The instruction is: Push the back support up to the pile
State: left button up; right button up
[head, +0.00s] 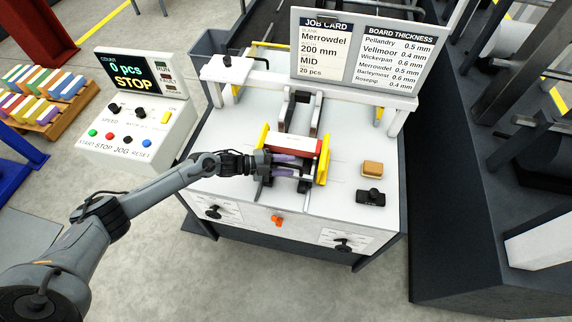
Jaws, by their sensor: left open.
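My left gripper (290,165) comes in from the left, over the left yellow guide. Its two purple-tipped fingers are apart, just in front of the pile, with nothing seen between them. Whether they touch the pile cannot be told. My right gripper is out of view.
A job card and thickness board (362,50) stands at the back. An orange-brown block (372,168) and a black device (370,197) lie on the table's right. A control console (138,110) reading STOP stands left. Knobs (214,212) line the front.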

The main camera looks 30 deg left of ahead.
pick_arm(q)
jog(key=v, duration=1)
jog(key=shift+s+a, duration=0.2)
jog(key=shift+a, duration=0.1)
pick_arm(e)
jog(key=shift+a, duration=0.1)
pick_arm(q)
jog(key=shift+r, duration=0.1)
